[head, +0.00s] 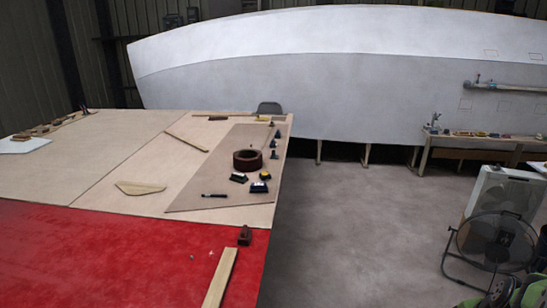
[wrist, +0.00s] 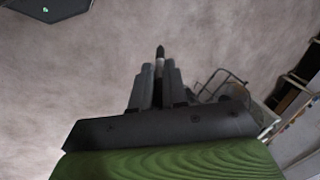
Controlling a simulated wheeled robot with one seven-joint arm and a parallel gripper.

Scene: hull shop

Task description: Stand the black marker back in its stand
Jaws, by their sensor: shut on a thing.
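My gripper (wrist: 156,90) shows in the wrist view, pointing away from the camera, with its two grey fingers shut on a slim black marker (wrist: 160,53). The marker's dark, narrow end sticks out past the fingertips, with a paler band below it; the rest is hidden between the fingers. Grey floor lies behind it. In the head view only green parts of my arm show at the lower right, and I cannot make out the fingers or the marker there. I cannot tell which thing is the marker's stand.
A large worktable (head: 90,170) with a red front part (head: 120,255) fills the left. A dark red ring (head: 247,160), small black blocks (head: 259,187) and a slim black tool (head: 214,195) lie on its brown board. A fan (head: 497,240) stands at right. The middle floor is clear.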

